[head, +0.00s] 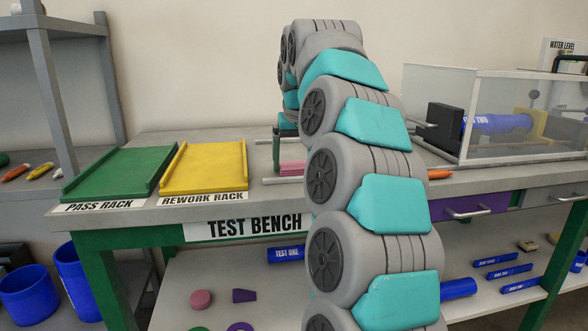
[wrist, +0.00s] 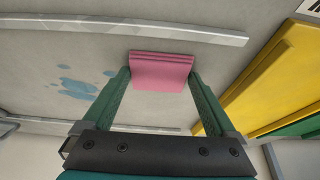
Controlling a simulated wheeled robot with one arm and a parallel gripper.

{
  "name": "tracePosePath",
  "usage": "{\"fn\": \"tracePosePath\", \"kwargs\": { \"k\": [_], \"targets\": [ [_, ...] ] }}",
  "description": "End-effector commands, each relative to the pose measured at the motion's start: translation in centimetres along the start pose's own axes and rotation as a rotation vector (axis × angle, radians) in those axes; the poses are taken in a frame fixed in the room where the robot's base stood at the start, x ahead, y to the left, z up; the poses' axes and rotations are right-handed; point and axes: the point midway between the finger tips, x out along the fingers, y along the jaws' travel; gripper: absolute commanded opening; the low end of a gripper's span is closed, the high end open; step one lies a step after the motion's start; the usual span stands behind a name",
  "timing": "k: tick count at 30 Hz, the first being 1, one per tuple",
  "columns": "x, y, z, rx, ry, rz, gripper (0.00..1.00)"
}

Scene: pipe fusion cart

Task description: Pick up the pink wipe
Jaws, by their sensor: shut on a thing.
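The pink wipe (wrist: 161,72) is a folded, layered pad between the green fingertips of my gripper (wrist: 160,84) in the wrist view. My gripper is shut on it, one finger at each side. In the head view a part of the pink wipe (head: 292,167) shows low over the test bench, left of my arm. My arm hides its right part and most of the gripper. I cannot tell whether the wipe touches the bench top.
Metal rails (wrist: 120,26) lie on the bench near the wipe, with blue wet spots (wrist: 78,89) beside it. The yellow rework rack (head: 205,166) and green pass rack (head: 122,170) stand left. A clear-walled tank (head: 500,140) stands right.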

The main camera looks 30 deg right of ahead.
Motion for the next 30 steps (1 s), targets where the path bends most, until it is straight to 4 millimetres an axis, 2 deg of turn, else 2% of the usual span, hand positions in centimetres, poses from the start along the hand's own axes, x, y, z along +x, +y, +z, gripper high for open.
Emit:
{"fn": "tracePosePath", "kwargs": {
  "k": [1, 2, 3, 11, 30],
  "targets": [
    [0.0, 0.0, 0.0, 0.0, 0.0, 0.0, 0.41],
    [0.0, 0.0, 0.0, 0.0, 0.0, 0.0, 0.34],
    [0.0, 0.0, 0.0, 0.0, 0.0, 0.0, 0.32],
    [-0.2, 0.0, -0.1, 0.001, 0.001, 0.0, 0.32],
    [-2.6, 0.0, -1.2, 0.001, 0.001, 0.0, 0.32]
  ]
}}
